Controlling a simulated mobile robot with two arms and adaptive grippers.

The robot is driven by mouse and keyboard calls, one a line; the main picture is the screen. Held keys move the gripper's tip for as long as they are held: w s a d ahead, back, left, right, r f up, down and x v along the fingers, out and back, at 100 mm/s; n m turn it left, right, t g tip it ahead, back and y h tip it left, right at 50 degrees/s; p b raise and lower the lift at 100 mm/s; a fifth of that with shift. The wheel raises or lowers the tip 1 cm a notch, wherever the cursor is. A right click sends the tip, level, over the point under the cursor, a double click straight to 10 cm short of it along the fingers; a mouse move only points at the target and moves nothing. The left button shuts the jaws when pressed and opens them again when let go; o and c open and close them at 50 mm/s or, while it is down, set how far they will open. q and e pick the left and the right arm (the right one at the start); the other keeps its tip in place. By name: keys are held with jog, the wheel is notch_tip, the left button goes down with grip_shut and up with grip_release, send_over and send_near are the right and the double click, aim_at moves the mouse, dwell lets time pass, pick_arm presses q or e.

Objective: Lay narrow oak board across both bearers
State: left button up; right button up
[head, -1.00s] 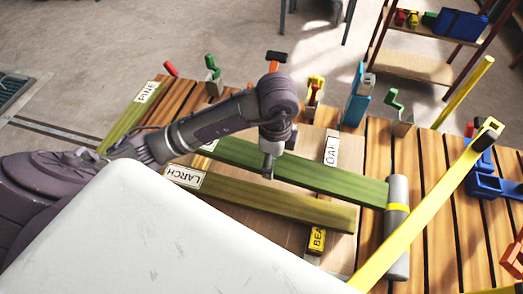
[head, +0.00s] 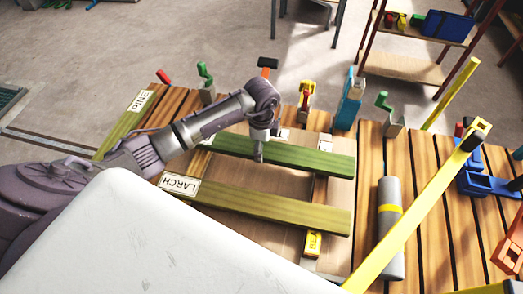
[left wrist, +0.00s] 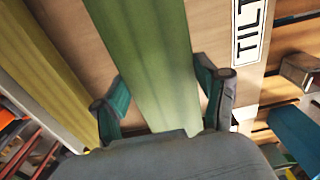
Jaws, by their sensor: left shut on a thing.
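My left gripper (head: 258,158) is shut across the narrow green board (head: 310,158), with no name label readable on it. In the left wrist view the fingers (left wrist: 165,105) stand either side of this board (left wrist: 150,60). It extends over the right bearer (head: 319,190), which has a yellow label near its front end. The left bearer (head: 204,146) is mostly hidden by the arm and boards. I cannot tell whether the held board touches the bearers. A board marked LARCH (head: 270,205) lies nearer, roughly parallel. My right gripper is out of view.
A grey roll with a yellow band (head: 390,225) lies right of the boards. A board marked PINE (head: 125,122) is at the left. Clamps, including a blue one (head: 349,105), line the slatted table's far edge. A yellow bar (head: 415,215) slants across the right.

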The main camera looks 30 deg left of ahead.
pick_arm(q)
jog(key=shift+f, duration=1.25)
jog(key=shift+f, duration=0.15)
jog(key=o, duration=1.8)
jog(key=shift+s, duration=0.1)
notch_tip(320, 180, up, 12)
jog(key=b, duration=0.1)
